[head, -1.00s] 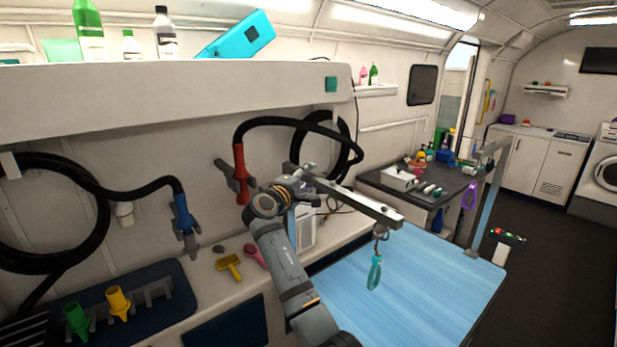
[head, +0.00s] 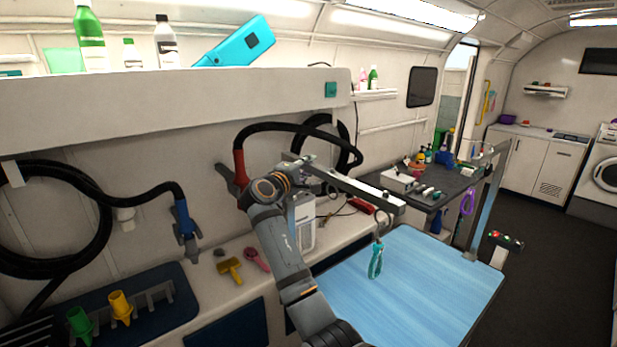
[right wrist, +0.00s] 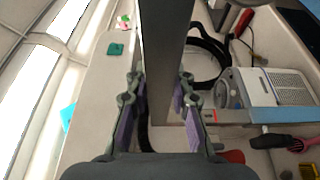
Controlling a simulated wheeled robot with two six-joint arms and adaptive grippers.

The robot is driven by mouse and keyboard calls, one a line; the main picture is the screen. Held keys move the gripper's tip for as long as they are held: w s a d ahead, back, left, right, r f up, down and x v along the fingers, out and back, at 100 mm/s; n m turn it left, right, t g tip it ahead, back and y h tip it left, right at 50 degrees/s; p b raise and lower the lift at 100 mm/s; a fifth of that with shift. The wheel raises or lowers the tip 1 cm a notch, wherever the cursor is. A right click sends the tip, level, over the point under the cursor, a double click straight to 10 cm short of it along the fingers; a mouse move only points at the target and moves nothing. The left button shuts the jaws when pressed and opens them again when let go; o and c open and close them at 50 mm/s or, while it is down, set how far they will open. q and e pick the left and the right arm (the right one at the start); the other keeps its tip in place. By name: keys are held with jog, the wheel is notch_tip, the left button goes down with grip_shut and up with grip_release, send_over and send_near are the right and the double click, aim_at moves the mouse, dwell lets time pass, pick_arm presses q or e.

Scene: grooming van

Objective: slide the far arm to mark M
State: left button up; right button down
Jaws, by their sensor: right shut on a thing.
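The far arm (head: 362,191) is a pale metal bar with a dark underside. It reaches out over the blue grooming table (head: 425,285), and a teal loop (head: 376,262) hangs from its outer end. My right gripper (head: 304,178) is at the wall-side end of this arm, shut on it. In the right wrist view, a grey metal bar (right wrist: 166,50) runs up between the fingers, with purple pads at both sides. Mark M cannot be made out in either view. My left gripper is not in view.
A second arm (head: 488,153) with a purple loop (head: 467,202) stands at the table's right side. A red-handled hose (head: 240,167) hangs close behind my right gripper. A white shelf (head: 180,105) overhangs at left. A dark counter (head: 425,187) stands behind the table.

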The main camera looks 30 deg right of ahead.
notch_tip(320, 180, up, 7)
jog(key=shift+f+p, duration=0.1)
jog(key=shift+p, duration=0.8)
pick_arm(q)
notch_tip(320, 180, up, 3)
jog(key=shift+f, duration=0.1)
pick_arm(e)
jog(key=c, duration=1.1)
grip_release()
jog(key=shift+c, duration=0.2)
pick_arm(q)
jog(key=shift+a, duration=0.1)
pick_arm(e)
jog(key=shift+f, duration=0.1)
jog(key=shift+s+a, duration=0.1)
jog(key=shift+a, duration=0.15)
jog(key=v, duration=1.1)
jog(key=shift+s+a, duration=0.2)
jog(key=shift+a, duration=0.05)
